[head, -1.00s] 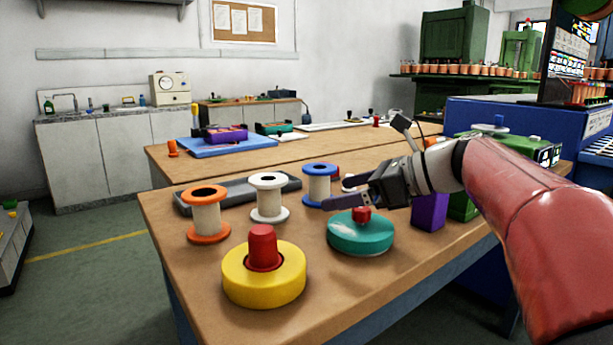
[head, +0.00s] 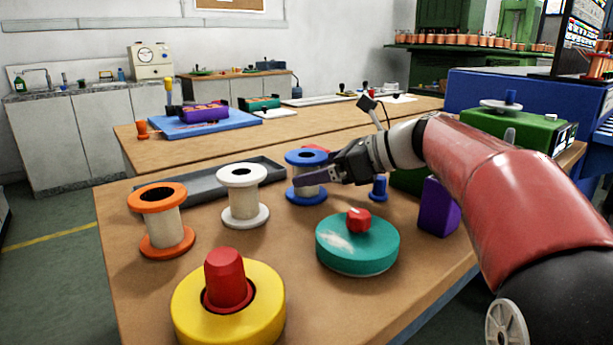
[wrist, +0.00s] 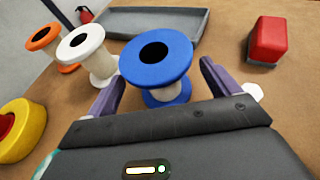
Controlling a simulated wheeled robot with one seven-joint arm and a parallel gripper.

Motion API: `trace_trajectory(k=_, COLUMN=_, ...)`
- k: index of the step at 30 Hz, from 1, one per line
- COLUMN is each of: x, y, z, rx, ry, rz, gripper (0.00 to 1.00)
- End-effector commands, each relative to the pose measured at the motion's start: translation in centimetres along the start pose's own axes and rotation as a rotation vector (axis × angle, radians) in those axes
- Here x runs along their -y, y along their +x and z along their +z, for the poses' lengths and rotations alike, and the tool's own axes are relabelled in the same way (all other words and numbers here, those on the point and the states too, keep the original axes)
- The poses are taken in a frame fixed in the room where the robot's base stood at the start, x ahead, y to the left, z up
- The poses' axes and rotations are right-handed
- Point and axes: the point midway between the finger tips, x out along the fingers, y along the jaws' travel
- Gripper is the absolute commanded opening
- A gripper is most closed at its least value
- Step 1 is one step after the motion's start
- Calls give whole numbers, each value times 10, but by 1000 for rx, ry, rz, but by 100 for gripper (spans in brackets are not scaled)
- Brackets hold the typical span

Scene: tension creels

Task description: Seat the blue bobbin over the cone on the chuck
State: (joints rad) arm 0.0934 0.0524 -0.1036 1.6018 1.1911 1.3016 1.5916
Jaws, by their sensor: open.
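The blue bobbin (head: 307,160) stands upright on the table, with blue flanges and a pale core. My gripper (head: 305,181) is open beside it, low and from the right. In the wrist view the blue bobbin (wrist: 155,62) stands between the two purple fingers, without being gripped; whether they touch it I cannot tell. The red cone (head: 226,278) rises from the yellow round chuck (head: 262,305) at the front left of the table. They show partly in the wrist view (wrist: 18,130). Nothing is on the cone.
An orange bobbin (head: 161,222) and a white bobbin (head: 243,197) stand left of the blue one. A grey tray (head: 205,185) lies behind them. A teal disc with red knob (head: 357,245), a purple block (head: 440,208) and a blue peg (head: 378,188) stand to the right.

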Motion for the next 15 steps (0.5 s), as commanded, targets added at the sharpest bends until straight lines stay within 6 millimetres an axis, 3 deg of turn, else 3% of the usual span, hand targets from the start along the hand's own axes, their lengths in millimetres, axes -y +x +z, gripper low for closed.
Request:
trace_trajectory(k=4, x=0, y=18, z=0, rx=0, ry=1, rz=2, gripper=88)
trace_trajectory(k=12, x=0, y=20, z=0, rx=0, ry=0, rz=-1, gripper=88)
trace_trajectory(k=15, x=0, y=20, z=0, rx=0, ry=0, rz=-1, gripper=75)
